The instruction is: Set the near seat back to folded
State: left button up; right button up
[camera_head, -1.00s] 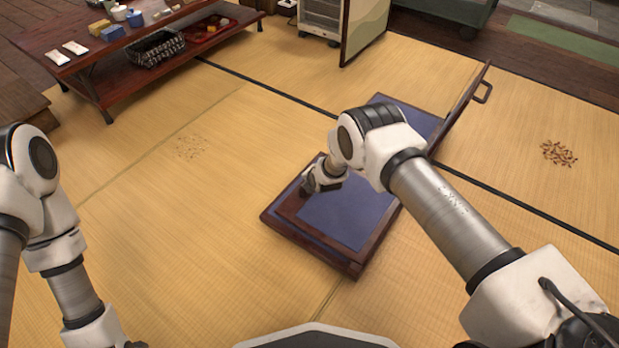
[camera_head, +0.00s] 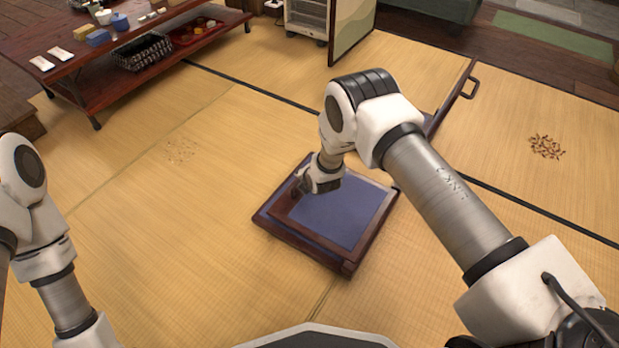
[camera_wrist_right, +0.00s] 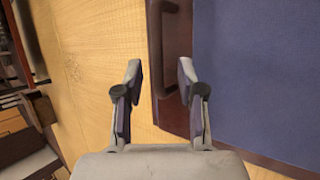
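The near seat (camera_head: 345,222) lies low on the tatami in the head view, with a dark wood frame and blue panels. Its upper panel appears to lie flat or nearly flat over the base; a small gap cannot be ruled out. My right gripper (camera_head: 318,184) is over its left part, its fingertips hidden there. In the right wrist view my right gripper (camera_wrist_right: 160,76) is open. The panel's dark handle (camera_wrist_right: 170,50) appears between and beyond the fingers, beside the blue surface (camera_wrist_right: 255,70). My left gripper is out of view; only its arm shows at left.
Behind my right arm stands the far seat's raised back (camera_head: 455,97), with a handle. A low red-brown table (camera_head: 80,62) with dishes and a black basket (camera_head: 143,52) is at upper left. Brown bits (camera_head: 546,147) lie at right.

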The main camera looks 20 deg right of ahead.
jog(key=v, duration=0.7)
